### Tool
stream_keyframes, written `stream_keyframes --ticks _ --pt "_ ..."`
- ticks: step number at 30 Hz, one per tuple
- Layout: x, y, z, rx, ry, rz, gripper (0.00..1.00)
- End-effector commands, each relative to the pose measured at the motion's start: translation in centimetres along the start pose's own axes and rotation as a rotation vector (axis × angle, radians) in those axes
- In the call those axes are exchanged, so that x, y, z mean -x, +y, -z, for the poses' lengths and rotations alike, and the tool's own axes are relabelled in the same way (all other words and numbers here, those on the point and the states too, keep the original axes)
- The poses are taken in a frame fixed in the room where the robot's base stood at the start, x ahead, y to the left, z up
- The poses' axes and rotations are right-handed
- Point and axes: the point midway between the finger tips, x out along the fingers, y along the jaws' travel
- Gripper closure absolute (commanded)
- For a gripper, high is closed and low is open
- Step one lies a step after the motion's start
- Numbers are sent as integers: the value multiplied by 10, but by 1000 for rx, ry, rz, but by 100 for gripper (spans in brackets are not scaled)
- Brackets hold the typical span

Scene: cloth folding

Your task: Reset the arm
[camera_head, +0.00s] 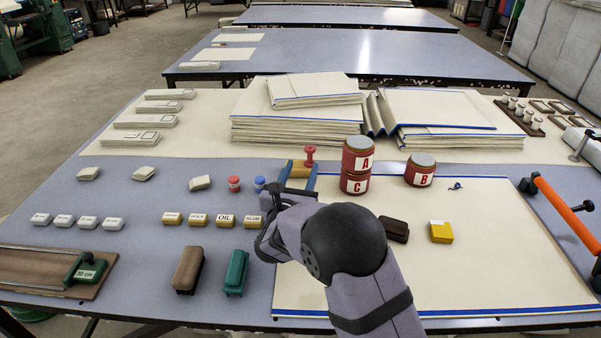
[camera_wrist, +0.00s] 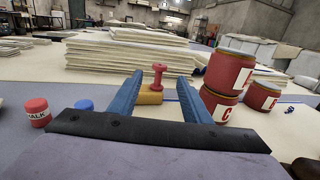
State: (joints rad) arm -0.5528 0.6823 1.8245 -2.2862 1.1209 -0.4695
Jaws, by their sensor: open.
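My gripper (camera_head: 297,180) is open, with its two blue fingers pointing away from me over the table (camera_head: 140,225). The wrist view shows the same spread fingers (camera_wrist: 158,85). Between and beyond the fingertips stands a red knob (camera_wrist: 158,72) on a yellow-brown block (camera_wrist: 149,98). In the head view the red knob (camera_head: 309,154) shows just past the fingers, with the block (camera_head: 299,167) partly behind them. I cannot tell how far the fingertips are from the block. Nothing is visibly held. My forearm hides part of the cream cloth (camera_head: 480,260).
Red cans (camera_head: 358,160) labelled A and C are stacked right of my gripper; can B (camera_head: 420,169) stands farther right. Red (camera_head: 234,184) and blue (camera_head: 259,183) chalk pots are on the left. Cloth stacks (camera_head: 280,132) lie behind. An orange-handled tool (camera_head: 565,212) is at the right.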

Motion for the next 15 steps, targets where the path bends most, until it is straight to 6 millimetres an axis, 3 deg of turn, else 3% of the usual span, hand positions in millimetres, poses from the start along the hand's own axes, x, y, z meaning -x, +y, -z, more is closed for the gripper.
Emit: stream_keyframes --ticks 15 --pt "4 -4 -2 -6 4 9 56"
